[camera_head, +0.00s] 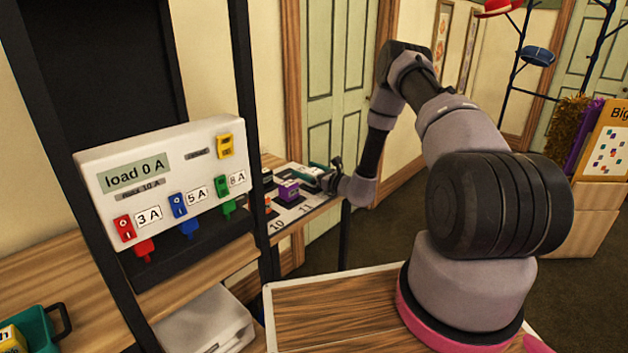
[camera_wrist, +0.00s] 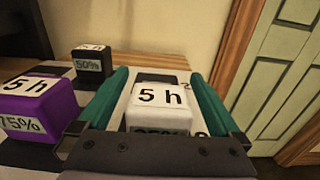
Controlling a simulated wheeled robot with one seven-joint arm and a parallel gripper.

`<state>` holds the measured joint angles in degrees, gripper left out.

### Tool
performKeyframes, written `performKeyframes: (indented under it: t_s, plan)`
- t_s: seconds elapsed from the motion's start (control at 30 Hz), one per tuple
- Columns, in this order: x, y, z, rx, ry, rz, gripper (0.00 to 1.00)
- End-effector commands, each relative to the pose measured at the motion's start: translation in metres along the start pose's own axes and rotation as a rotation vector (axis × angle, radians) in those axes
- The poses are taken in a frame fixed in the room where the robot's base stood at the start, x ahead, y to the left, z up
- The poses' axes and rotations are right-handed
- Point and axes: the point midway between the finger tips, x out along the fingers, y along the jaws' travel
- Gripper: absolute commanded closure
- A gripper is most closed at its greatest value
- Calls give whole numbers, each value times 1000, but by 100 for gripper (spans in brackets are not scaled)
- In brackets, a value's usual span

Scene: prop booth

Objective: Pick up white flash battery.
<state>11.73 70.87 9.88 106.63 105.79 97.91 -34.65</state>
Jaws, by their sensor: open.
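The white battery (camera_wrist: 160,97), marked "5 h" on top, stands upright in the middle of the wrist view; the lower part of its front label is cut off by my gripper's body. My gripper (camera_wrist: 159,74) is open, with one teal finger to the left and one to the right of the battery. A gap shows on each side, so I see no grip. In the head view my gripper (camera_head: 323,177) is at the far end of the shelf, and I cannot make out the white battery there.
A purple battery (camera_wrist: 32,103) marked 75% stands close left of my left finger. A black battery (camera_wrist: 91,66) marked 50% is behind it. In the head view, a white load panel (camera_head: 165,170) with coloured switches stands nearer. A wall rises behind the batteries.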

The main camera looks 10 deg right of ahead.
Motion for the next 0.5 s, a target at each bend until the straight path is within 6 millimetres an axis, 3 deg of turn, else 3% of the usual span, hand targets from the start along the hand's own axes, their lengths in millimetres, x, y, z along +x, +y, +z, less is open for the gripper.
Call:
performKeyframes:
  t_s: [0.13, 0.4, 0.5]
  plan:
    - [0, 0, 0, 0, 1, 0, 0]
    - [-1, 0, 0, 0, 1, 0, 100]
    - [-1, 0, 0, 0, 0, 0, 100]
